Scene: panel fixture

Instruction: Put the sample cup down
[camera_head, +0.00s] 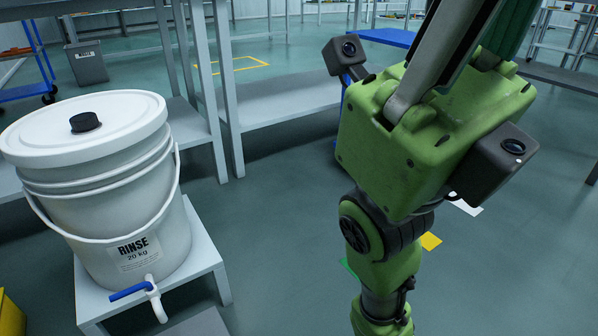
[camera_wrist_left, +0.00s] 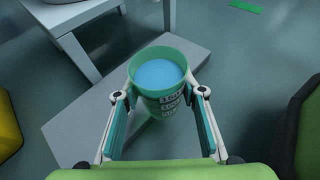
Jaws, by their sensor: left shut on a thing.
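The sample cup (camera_wrist_left: 145,91) is a green tapered cup with blue liquid inside and white markings on its side. It shows in the left wrist view, roughly upright. My left gripper (camera_wrist_left: 160,96) is shut on it, with one finger on each side. A low grey slab (camera_wrist_left: 75,132) lies below and behind the cup in that view. I cannot tell the gap between the cup's base and the slab or floor. The cup and both grippers are out of the head view. My right gripper shows in neither view.
A white bucket labelled RINSE (camera_head: 100,205), with a blue-handled tap (camera_head: 130,290), stands on a small grey stand (camera_head: 215,262) at left. Part of the slab (camera_head: 200,325) shows below it. A yellow object (camera_head: 10,315) is at lower left. Grey shelving (camera_head: 280,98) stands behind.

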